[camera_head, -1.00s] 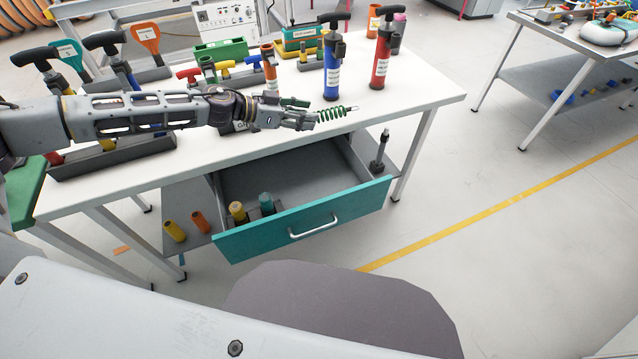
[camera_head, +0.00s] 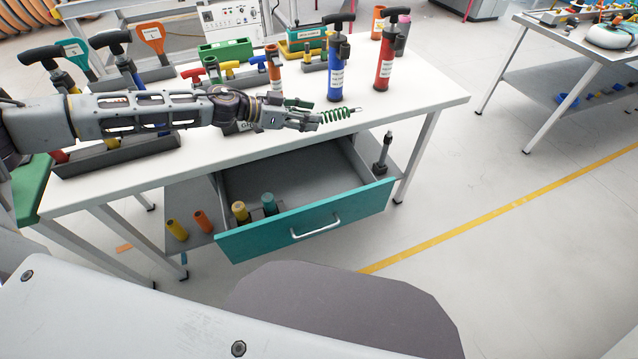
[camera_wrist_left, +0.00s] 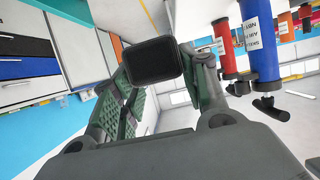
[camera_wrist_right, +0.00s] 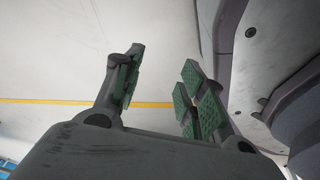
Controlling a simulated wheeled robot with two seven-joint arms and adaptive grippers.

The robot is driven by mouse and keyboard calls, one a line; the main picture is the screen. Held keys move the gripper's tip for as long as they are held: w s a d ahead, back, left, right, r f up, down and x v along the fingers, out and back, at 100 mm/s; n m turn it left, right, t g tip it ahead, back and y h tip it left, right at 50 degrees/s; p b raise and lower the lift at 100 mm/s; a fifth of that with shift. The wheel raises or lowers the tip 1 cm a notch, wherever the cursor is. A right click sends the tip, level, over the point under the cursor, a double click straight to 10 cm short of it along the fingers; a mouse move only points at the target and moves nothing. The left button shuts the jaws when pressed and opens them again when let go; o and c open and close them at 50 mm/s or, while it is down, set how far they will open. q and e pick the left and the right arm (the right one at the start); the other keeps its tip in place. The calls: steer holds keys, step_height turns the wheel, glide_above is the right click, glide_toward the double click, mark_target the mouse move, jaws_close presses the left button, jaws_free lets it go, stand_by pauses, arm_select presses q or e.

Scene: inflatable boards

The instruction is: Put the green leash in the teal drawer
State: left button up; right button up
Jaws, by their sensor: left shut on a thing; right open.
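The green leash (camera_head: 337,115) is a dark green coil at the tips of my left gripper (camera_head: 306,117). It shows in front of the white table top, near the front edge. My left gripper is shut on it. In the left wrist view a dark rounded block (camera_wrist_left: 153,61) sits between the fingertips; I cannot tell which part of the leash it is. The teal drawer (camera_head: 270,237) is pulled open below the table, lower than the gripper. My right gripper (camera_wrist_right: 160,78) is open and empty, with bare floor behind it, and is not visible in the head view.
A yellow-topped cylinder (camera_head: 240,212) and a teal-topped one (camera_head: 269,204) stand at the drawer's left; the rest of its floor looks clear. A blue pump (camera_head: 336,76) and a red pump (camera_head: 384,68) stand on the table behind the leash. A black pump (camera_head: 382,152) stands right of the drawer.

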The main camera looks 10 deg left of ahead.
arm_select(q)
steer(key=shift+f, duration=0.4)
step_height(320, 180, down, 2)
steer(key=shift+f+b, duration=0.2)
steer(key=shift+b, duration=0.7)
steer(key=shift+f+b, duration=5.85)
steer(key=shift+f, duration=4.25)
steer(key=shift+f+b, duration=0.3)
steer(key=shift+f, duration=0.2)
arm_select(e)
steer(key=w+a+r, duration=0.3)
steer(key=r, duration=0.6)
steer(key=w+a+r+y, duration=0.1)
steer(key=w+a+r, duration=0.2)
steer(key=r, duration=0.6)
steer(key=w+a+r, duration=0.3)
steer(key=r, duration=0.6)
steer(key=shift+a+t+y, duration=0.35)
steer(key=shift+t+y, duration=0.05)
arm_select(q)
steer(key=shift+f, duration=0.1)
